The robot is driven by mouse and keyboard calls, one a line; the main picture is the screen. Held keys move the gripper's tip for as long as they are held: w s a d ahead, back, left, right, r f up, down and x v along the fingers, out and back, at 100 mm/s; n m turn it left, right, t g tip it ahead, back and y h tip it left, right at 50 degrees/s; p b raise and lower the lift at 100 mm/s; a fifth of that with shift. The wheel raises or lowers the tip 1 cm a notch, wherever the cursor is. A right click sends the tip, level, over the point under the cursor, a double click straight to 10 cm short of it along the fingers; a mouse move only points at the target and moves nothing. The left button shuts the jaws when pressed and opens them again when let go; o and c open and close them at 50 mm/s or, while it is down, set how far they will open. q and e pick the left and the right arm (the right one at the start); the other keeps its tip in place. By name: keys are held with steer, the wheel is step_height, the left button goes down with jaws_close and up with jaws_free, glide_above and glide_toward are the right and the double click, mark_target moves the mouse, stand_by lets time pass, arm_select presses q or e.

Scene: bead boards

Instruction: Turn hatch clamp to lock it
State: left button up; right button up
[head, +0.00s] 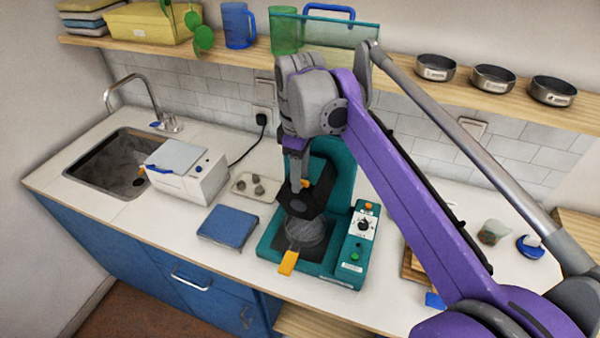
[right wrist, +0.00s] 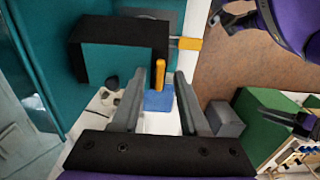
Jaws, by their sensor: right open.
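The teal machine (head: 335,185) stands on the white counter, with a black frame-like part (head: 318,190) over a grey rounded part (head: 303,232). A small orange lever (head: 305,184), apparently the hatch clamp, is at the black part near my right gripper (head: 297,180). In the right wrist view the orange lever (right wrist: 160,75) stands between the open fingers of my right gripper (right wrist: 158,98), with room on both sides. A second orange handle (right wrist: 189,43) sticks out beside the black frame (right wrist: 120,32); in the head view an orange handle (head: 288,263) juts from the machine's front.
A control panel (head: 361,235) with a knob and buttons is on the machine's right. A blue flat box (head: 228,226), a tray of lumps (head: 254,187) and a white appliance (head: 187,175) stand to the left. A shelf (head: 400,75) runs above, behind my right arm.

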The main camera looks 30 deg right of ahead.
jaws_close()
steer(key=shift+m, duration=0.3)
steer(key=m, duration=0.3)
steer(key=shift+m, duration=0.3)
steer(key=m, duration=0.4)
steer(key=shift+m, duration=0.3)
steer(key=m, duration=0.9)
